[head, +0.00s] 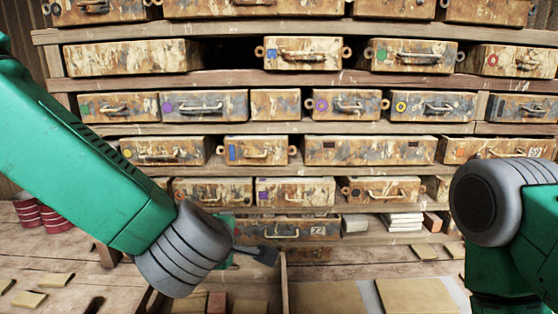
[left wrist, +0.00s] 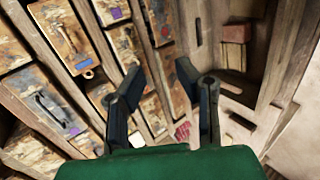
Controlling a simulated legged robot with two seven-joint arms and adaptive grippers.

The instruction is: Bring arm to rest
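My left arm (head: 95,160) reaches in from the left in the head view. Its left gripper (head: 262,254) is low in front of the bottom shelf, partly hidden by the grey wrist joint. In the left wrist view the left gripper (left wrist: 160,72) has its two dark fingers apart with nothing held between them. My right arm (head: 505,205) shows at the right edge with its grey joint bent; its gripper is out of the frame.
A wooden rack (head: 290,78) of rusty, handled drawers and boxes fills the background. Red round containers (head: 50,213) stand at the lower left. White stacked pieces (head: 404,222) sit on the bottom shelf. Small tan tiles (head: 28,299) lie on the lower wooden surface.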

